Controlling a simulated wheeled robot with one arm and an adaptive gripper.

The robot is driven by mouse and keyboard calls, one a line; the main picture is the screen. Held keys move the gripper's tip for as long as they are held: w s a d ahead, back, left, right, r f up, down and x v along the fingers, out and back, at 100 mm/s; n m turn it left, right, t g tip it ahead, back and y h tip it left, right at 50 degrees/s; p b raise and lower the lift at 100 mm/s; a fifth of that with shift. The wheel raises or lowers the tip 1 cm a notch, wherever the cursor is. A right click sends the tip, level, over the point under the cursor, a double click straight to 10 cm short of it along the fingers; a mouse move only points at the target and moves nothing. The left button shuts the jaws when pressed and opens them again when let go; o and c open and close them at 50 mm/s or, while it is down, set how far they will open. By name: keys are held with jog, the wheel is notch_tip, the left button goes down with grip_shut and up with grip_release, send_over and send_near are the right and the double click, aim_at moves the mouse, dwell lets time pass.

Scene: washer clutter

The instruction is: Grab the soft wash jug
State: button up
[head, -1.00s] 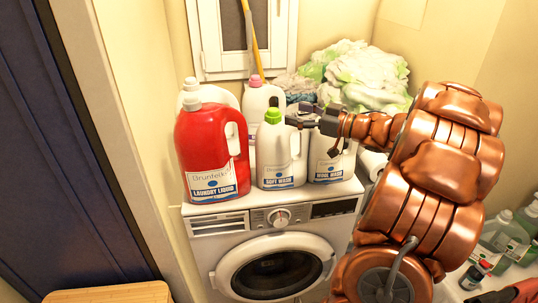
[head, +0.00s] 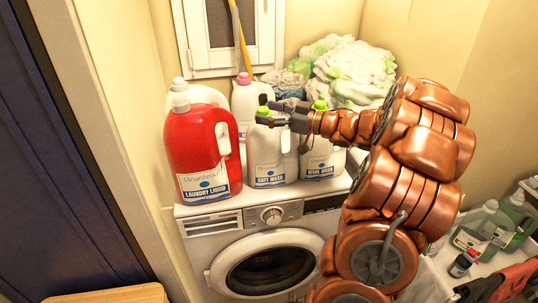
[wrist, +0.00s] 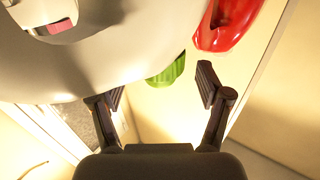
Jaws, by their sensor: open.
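The soft wash jug (head: 268,165) is white with a blue-edged label and a green cap. It stands upright on the washer, between the red laundry liquid jug (head: 198,150) and the white wool wash jug (head: 318,160). My gripper (head: 268,112) is at the height of the soft wash jug's top, its fingers partly covering the cap. In the wrist view my gripper (wrist: 160,92) is open, with a green cap (wrist: 167,70) between and beyond the fingertips. A large pale jug body fills the upper left there; I cannot tell whether the fingers touch anything.
White jugs, one with a pink cap (head: 244,78), stand behind. A laundry pile (head: 352,72) lies at the back right of the washer (head: 225,225). Green bottles (head: 482,225) stand at the lower right. The jugs stand close together.

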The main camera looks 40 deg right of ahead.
jog(key=shift+x, duration=0.85)
grip_shut()
